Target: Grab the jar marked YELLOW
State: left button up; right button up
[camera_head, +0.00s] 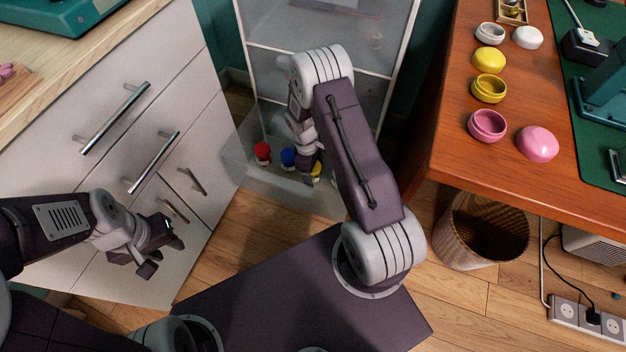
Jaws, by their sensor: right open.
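A jar with a yellow part (317,170) stands low in the glass-fronted cabinet, to the right of a blue-lidded jar (288,157) and a red-lidded jar (262,152). No writing on the jars is readable. My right gripper (309,172) is open and reaches down right at the yellow jar, partly hiding it. I cannot tell whether the fingers are around it or touching it. My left gripper (160,248) is apart from the jars at the lower left, empty, with its fingers spread in front of the white drawers.
The cabinet (270,60) has clear walls and shelves close around my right arm. The wooden desk (450,130) at the right holds open pots and lids, including a yellow pot (488,88). A wicker basket (455,240) stands below it. White drawers (120,110) with metal handles are at the left.

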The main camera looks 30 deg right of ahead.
jog(key=shift+f, duration=0.35)
jog(key=shift+c, duration=0.6)
pick_arm(q)
jog(key=shift+f, duration=0.2)
pick_arm(e)
jog(key=c, duration=1.6)
